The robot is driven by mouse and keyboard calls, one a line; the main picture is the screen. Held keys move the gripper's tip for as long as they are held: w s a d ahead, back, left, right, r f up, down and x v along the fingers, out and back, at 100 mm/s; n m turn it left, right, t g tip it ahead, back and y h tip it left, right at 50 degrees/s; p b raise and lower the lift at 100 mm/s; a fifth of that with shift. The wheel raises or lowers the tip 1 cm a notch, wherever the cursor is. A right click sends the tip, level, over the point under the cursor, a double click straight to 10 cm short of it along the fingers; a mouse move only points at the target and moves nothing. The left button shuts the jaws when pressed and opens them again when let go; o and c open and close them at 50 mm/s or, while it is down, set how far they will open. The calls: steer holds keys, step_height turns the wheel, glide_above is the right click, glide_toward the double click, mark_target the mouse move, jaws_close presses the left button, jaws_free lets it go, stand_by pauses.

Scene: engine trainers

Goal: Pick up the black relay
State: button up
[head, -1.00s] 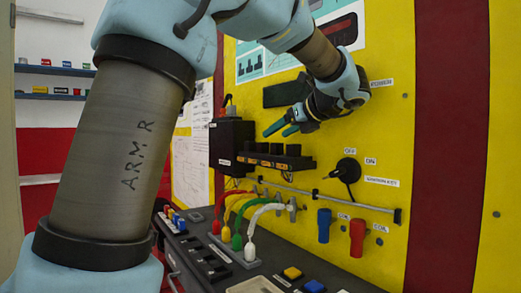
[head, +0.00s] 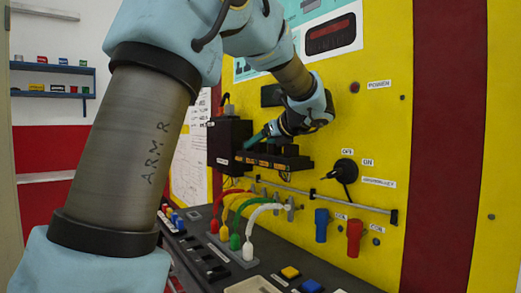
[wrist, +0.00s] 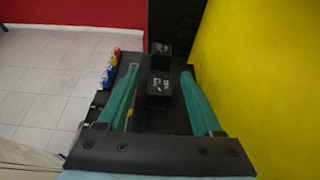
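A small black relay block (wrist: 160,87) with pale marks on its top sits between the fingers of my gripper (wrist: 159,72) in the wrist view. A second black block (wrist: 160,48) stands a little farther off, near the fingertips. My gripper's two teal fingers are apart, one on each side of the nearer block, with no clear contact. In the head view my gripper (head: 260,138) is over the black relay rack (head: 272,162) with yellow labels on the yellow panel. There the blocks are dark and partly hidden by my gripper.
A black box (head: 228,142) is fixed left of the rack. Below are a metal rail (head: 330,200), coloured cables (head: 236,208), a blue handle (head: 321,225) and a red handle (head: 354,237). A black rotary switch (head: 345,170) is to the right.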

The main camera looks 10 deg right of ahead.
jaws_close()
stand_by(0.3)
steer(key=shift+r, duration=0.1)
